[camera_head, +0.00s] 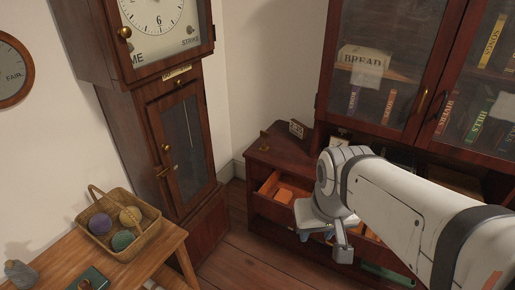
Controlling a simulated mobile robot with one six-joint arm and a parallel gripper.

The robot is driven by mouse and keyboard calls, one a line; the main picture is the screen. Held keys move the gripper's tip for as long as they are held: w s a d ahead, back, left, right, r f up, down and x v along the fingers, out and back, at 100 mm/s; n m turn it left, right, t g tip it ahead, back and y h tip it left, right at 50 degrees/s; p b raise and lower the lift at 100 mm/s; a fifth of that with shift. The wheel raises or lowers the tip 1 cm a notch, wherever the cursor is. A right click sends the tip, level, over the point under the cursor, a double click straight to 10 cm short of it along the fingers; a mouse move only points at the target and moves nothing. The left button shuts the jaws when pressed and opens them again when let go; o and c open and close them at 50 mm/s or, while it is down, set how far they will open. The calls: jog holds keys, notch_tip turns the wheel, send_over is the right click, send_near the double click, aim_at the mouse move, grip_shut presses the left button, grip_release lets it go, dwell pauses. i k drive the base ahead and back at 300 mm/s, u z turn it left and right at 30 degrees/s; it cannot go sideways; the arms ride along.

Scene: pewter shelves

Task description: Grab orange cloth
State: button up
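Folded orange cloth (284,194) lies in the left end of an open drawer (262,207) of the dark wood cabinet. It looks like one or more pieces, and I cannot tell which. More orange shows farther right in the drawer, partly hidden by my arm. My gripper (324,240) hangs over the drawer's front, right of the visible cloth and apart from it. Its fingertips are small and partly covered by its own body, so its opening is unclear.
Glass-doored shelves (375,60) with books and a bread box rise behind the drawer. A tall clock (185,150) stands left. A basket of yarn balls (120,222) sits on a wooden table (165,245). Bare floor (240,268) lies between table and drawer.

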aim_at(283, 195)
jog(key=z, duration=0.15)
jog(key=i, duration=1.3)
jog(key=z, duration=0.75)
jog(key=k, duration=0.75)
jog(key=z, duration=0.15)
jog(key=i, duration=0.8)
jog(key=u, duration=0.05)
